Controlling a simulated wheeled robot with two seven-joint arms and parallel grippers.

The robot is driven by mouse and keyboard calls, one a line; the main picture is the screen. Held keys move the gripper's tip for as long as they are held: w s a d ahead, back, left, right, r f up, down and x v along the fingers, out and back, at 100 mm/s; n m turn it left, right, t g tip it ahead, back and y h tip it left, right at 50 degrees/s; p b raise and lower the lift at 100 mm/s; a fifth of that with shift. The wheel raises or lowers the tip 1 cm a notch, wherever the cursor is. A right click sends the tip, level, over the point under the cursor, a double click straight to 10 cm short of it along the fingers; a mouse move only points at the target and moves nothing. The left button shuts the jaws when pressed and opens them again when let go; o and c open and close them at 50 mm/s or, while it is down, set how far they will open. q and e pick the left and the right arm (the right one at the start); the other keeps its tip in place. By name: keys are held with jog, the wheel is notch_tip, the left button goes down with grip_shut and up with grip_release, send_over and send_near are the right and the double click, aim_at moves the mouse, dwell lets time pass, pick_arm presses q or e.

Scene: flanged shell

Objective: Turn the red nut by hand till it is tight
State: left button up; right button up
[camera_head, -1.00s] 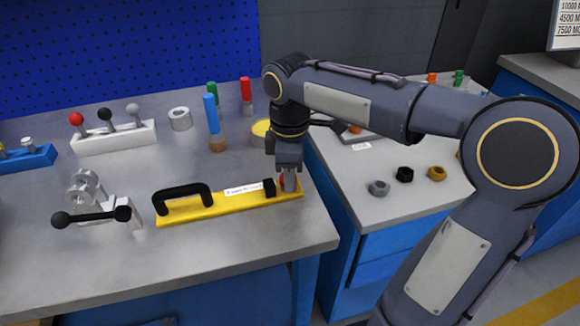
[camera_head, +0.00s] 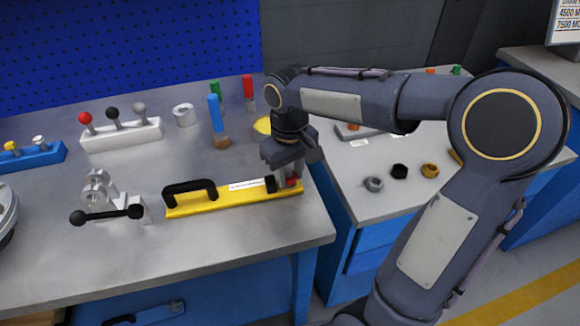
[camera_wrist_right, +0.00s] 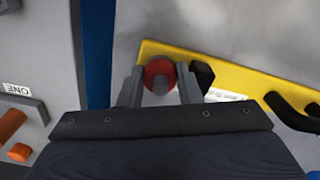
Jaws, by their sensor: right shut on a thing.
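The red nut (camera_head: 291,183) sits at the right end of the yellow bar (camera_head: 235,202), partly hidden behind my right gripper's fingers in the head view. My right gripper (camera_head: 286,177) points down over that end and is shut on the red nut. In the right wrist view the red nut (camera_wrist_right: 153,70) lies between the two fingers of the gripper (camera_wrist_right: 160,78), with a grey round end showing at its middle. A black knob (camera_wrist_right: 203,75) stands on the yellow bar (camera_wrist_right: 240,80) close beside one finger. My left gripper is not in view.
A black handle (camera_head: 190,188) rises from the bar's left part. Behind stand a blue-handled tool (camera_head: 215,115) and a white block with three knobs (camera_head: 120,135). Loose nuts (camera_head: 400,171) lie on the side bench to the right. The bench front is clear.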

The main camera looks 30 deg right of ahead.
aim_at(289, 176)
jog(key=shift+r+m+p, duration=0.1)
jog(key=shift+m+p, duration=0.35)
jog(key=shift+m, duration=1.25)
jog(key=o, duration=1)
jog(key=shift+r+p, duration=0.8)
jog(key=shift+r, duration=3.05)
jog(key=shift+a, duration=0.1)
